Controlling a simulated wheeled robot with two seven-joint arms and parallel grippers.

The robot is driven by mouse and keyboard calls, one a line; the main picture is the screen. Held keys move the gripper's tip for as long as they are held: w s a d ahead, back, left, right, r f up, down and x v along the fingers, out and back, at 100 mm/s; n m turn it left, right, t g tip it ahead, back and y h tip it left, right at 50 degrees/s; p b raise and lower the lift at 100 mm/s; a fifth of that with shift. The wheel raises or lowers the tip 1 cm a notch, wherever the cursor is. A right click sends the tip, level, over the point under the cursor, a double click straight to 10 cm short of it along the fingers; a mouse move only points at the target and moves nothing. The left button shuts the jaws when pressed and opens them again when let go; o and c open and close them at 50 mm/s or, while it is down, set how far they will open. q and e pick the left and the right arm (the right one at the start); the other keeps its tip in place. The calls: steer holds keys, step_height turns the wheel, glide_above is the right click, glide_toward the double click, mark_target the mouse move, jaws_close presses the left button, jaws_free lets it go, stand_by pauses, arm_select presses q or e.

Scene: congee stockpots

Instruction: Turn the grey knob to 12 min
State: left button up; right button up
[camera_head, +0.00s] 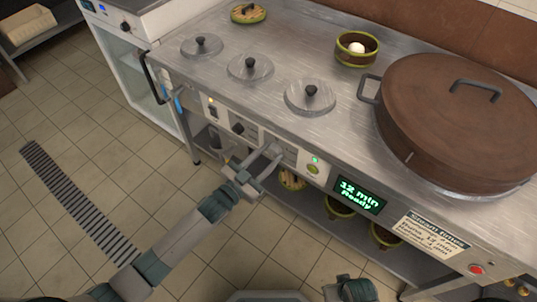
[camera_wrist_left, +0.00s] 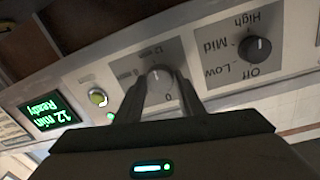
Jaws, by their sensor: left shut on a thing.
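My left gripper (camera_head: 272,158) reaches the front panel of the steel counter and is shut on the grey knob. In the left wrist view, which is upside down, its two fingers (camera_wrist_left: 160,88) stand on either side of the grey knob (camera_wrist_left: 158,76). The dial around the knob shows a 0 and a partly hidden "12 min" mark. The display (camera_head: 358,196) reads "12 min Ready"; it also shows in the left wrist view (camera_wrist_left: 45,116).
A black knob (camera_wrist_left: 257,48) marked Off, Low, Mid, High is beside the dial. A green-lit button (camera_head: 313,168) is on the other side. On the counter are round lids (camera_head: 250,68), a small bowl (camera_head: 356,48) and a big brown-lidded pot (camera_head: 455,115). Baskets stand on the shelf below.

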arm_select(q)
steer(key=shift+f, duration=0.1)
steer(key=o, duration=1)
steer(key=shift+o, duration=0.2)
steer(key=v, duration=1.7)
steer(key=shift+s+b, duration=0.2)
steer(key=shift+b, duration=0.1)
arm_select(e)
steer(key=shift+w+r, duration=0.15)
steer(key=shift+r, duration=0.75)
arm_select(q)
steer(key=shift+a, duration=0.15)
arm_select(e)
steer(key=shift+w, duration=0.1)
